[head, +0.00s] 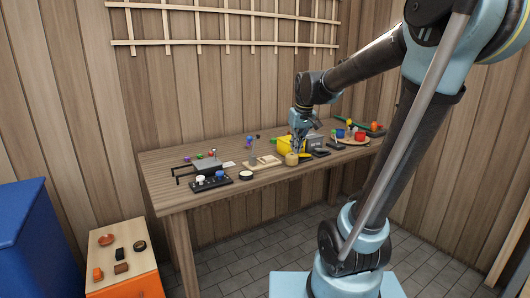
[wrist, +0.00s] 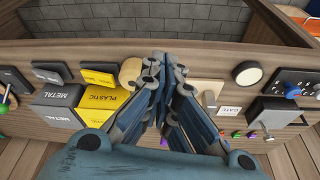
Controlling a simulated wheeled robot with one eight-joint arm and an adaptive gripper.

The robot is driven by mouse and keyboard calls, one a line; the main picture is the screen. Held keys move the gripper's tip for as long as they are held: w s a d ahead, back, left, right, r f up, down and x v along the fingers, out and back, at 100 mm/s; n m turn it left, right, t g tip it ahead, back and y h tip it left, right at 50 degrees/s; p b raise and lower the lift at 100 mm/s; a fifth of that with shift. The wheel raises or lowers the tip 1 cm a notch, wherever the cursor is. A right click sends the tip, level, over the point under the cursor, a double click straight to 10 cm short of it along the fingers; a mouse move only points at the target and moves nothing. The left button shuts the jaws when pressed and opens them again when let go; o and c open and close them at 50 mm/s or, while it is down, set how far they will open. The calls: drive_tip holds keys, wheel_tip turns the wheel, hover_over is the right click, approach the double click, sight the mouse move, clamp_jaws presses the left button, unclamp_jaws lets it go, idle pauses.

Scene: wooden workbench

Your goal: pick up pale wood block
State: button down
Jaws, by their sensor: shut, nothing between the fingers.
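A small rounded tan wooden piece (head: 291,159), possibly the pale wood block, stands at the bench's front edge. In the wrist view, the piece (wrist: 130,72) is just left of the fingertips and partly covered by them. A flat pale wooden plate (head: 268,160) lies to its left; this plate (wrist: 208,88) shows right of the fingers in the wrist view. My gripper (head: 298,150) points down over the bench beside the yellow bin. In the wrist view, my gripper (wrist: 166,70) is shut and empty, its fingertips together. I cannot tell whether it touches the tan piece.
A yellow PLASTIC bin (wrist: 98,101) and a grey METAL bin (wrist: 58,97) stand close to the gripper.

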sight(268, 159)
drive_tip(key=w+a+r+n+y, duration=0.1)
drive_tip(key=w+a+n, duration=0.2)
drive_tip(key=w+a, duration=1.15)
drive_tip(key=w+f, duration=0.1)
drive_tip(key=f, duration=0.2)
drive_tip(key=w+f, duration=0.2)
drive_tip(key=f, duration=0.1)
drive_tip(key=w+f, duration=0.1)
drive_tip(key=f, duration=0.2)
drive_tip(key=shift+w+a+f, duration=0.1)
drive_tip(key=shift+w+a, duration=0.15)
drive_tip(key=shift+w, duration=0.1)
drive_tip(key=shift+s+d, duration=0.55)
drive_tip(key=shift+s, duration=0.3)
drive_tip(key=shift+s+d, duration=0.55)
drive_tip(key=shift+s, duration=0.3)
drive_tip(key=s+d, duration=0.3)
drive_tip(key=s, duration=0.2)
drive_tip(key=s+d, duration=0.2)
drive_tip(key=s, duration=0.1)
drive_tip(key=shift+s+d, duration=0.1)
drive_tip(key=shift+d, duration=0.2)
